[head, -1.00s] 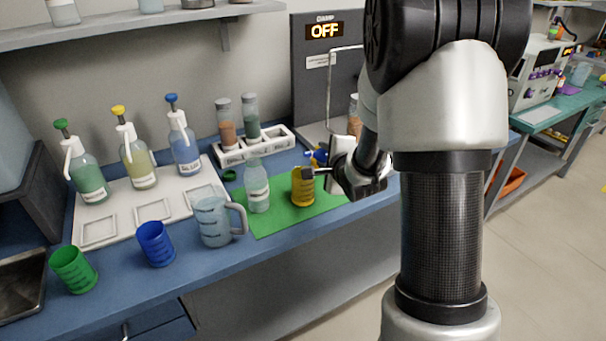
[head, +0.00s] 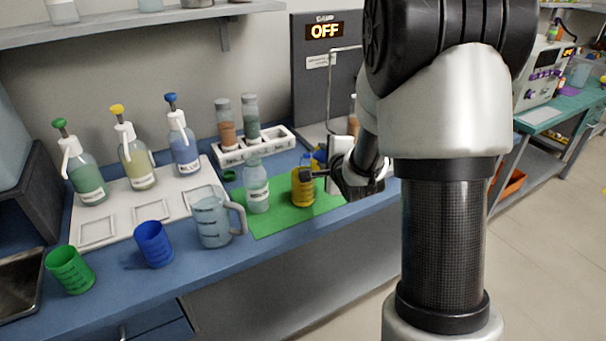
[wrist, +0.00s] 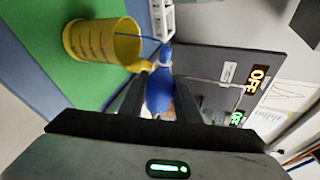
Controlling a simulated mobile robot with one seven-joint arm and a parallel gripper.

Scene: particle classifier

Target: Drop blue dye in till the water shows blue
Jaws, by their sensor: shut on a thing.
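My gripper (wrist: 157,95) is shut on a rounded blue dropper bottle (wrist: 160,90), whose narrow neck points away from the wrist. A thin blue line runs from near its tip across the yellow cup (wrist: 112,42). In the head view the yellow cup (head: 302,190) stands upright on the green mat (head: 275,222), with my gripper (head: 320,172) just to its right; blue shows behind the cup. A clear bottle (head: 257,192) of pale bluish liquid stands left of the cup. The cup's contents cannot be seen.
A clear jug (head: 212,222), a blue cup (head: 154,245) and a green cup (head: 70,270) stand along the front. Pump bottles with green, yellow and blue tops (head: 184,150) stand on a white tray (head: 140,212). A white rack (head: 265,150) holds two jars. A device reads OFF (head: 325,31).

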